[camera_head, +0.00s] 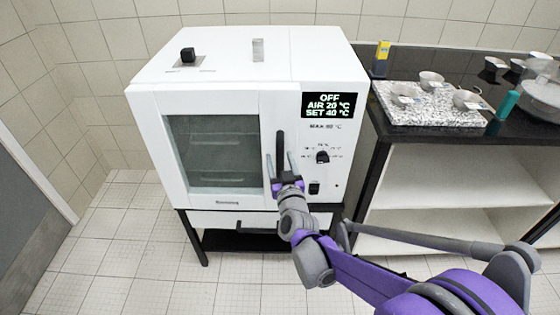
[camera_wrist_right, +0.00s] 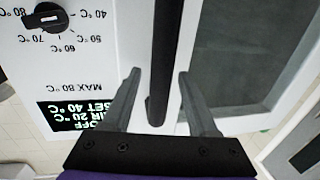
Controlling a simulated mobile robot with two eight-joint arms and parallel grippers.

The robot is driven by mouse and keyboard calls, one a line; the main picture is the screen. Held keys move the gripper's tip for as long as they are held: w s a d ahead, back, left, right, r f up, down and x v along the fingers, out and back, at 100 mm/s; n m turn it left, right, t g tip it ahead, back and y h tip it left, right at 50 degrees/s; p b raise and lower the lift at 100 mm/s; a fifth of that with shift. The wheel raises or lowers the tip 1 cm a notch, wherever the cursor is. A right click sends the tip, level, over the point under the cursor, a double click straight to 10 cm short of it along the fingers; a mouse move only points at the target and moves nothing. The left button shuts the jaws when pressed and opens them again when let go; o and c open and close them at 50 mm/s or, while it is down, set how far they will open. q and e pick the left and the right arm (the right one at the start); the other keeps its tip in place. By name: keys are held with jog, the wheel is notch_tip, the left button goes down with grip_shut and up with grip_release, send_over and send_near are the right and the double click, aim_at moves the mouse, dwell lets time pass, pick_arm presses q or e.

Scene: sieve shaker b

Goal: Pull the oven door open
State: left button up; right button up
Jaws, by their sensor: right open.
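The white oven (camera_head: 235,65) stands on a dark stand in the head view. Its door (camera_head: 210,150) has a dark window and looks shut. The black vertical handle (camera_head: 280,150) is on the door's right side. My right gripper (camera_head: 281,165) is open at the handle, with a finger on each side of it. In the right wrist view the handle (camera_wrist_right: 163,60) passes between the two open fingers of the right gripper (camera_wrist_right: 155,90), with a gap on both sides. My left gripper is in neither view.
The oven's display (camera_head: 329,105) reads OFF, AIR 20 °C, SET 40 °C. A black dial (camera_head: 322,157) is close to the right of the handle. A dark counter (camera_head: 450,65) at the right bears a speckled slab (camera_head: 425,115) with bowls. Tiled floor (camera_head: 110,245) is free at the left.

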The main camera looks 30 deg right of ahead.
grip_shut()
dwell(1.4)
